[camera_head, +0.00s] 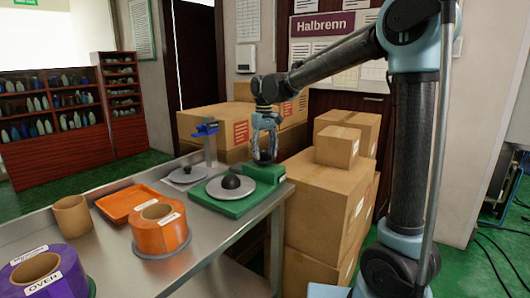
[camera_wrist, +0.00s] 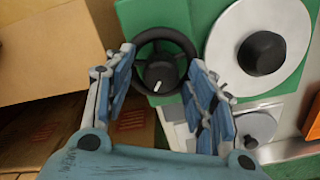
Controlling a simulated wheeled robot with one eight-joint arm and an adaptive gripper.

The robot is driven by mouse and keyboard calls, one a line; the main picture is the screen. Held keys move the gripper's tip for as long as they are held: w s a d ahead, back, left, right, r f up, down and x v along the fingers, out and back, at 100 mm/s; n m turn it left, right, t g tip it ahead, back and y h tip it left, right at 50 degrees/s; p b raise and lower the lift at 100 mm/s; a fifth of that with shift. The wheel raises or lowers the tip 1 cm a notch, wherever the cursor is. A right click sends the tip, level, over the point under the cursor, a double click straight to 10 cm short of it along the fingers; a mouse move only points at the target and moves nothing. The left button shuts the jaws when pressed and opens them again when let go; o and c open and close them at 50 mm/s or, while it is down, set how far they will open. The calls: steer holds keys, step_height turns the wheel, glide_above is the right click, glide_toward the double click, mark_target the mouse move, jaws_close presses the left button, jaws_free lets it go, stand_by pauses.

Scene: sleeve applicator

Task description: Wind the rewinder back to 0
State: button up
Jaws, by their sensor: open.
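The green rewinder (camera_head: 232,206) stands on the far right corner of the metal bench, with a pale disc and black hub on it. In the wrist view its green base (camera_wrist: 196,22) shows at the top, with the white disc (camera_wrist: 232,50) and black hub (camera_wrist: 262,53) to the right. A black ring-shaped wheel (camera_wrist: 150,36) surrounds a dark knob with a short white mark pointing down and slightly left. My gripper (camera_head: 265,138) is open above the wheel, pointing down. In the wrist view its blue fingers (camera_wrist: 162,66) are on either side of the knob; contact is unclear.
On the bench are an orange tray (camera_head: 120,204), an orange roll (camera_head: 160,227), a purple roll (camera_head: 45,276), a cardboard tube (camera_head: 72,215) and a stand with a blue clamp (camera_head: 207,130). Cardboard boxes (camera_head: 325,197) stand close behind and right of the rewinder.

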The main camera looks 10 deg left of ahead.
steer(key=shift+c, duration=0.6)
steer(key=c, duration=0.9)
steer(key=shift+c, duration=0.2)
steer(key=shift+n, duration=0.3)
steer(key=n, duration=0.3)
steer(key=shift+n, duration=2.1)
steer(key=shift+w, duration=0.1)
steer(key=o, duration=1.1)
steer(key=shift+c, duration=0.2)
